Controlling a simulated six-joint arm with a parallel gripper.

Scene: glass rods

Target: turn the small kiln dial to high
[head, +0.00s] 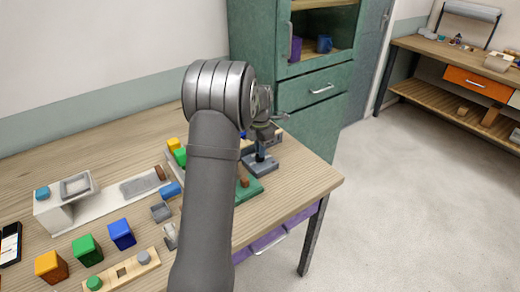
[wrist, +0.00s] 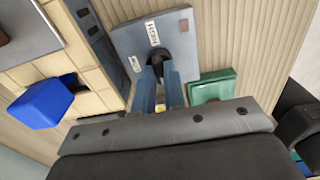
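The small kiln dial is a grey plate (head: 262,170) with a black round knob (wrist: 157,55), near the table's right end. In the wrist view, a white label reading HIGH (wrist: 152,31) is on the plate beyond the knob. A second small label (wrist: 135,64) is to the left, too small to read. My gripper (wrist: 159,68) has its two blue fingers close together, one on each side of the knob, and appears shut on it. The fingers hide part of the knob, so its pointer cannot be read. In the head view my gripper (head: 260,156) comes down onto the plate.
A green board (head: 250,190) lies next to the dial; its green edge also shows in the wrist view (wrist: 213,86). A blue block (wrist: 40,103) is to the left. Several coloured blocks and a white stand (head: 62,215) fill the table's left. A green cabinet (head: 310,125) stands behind.

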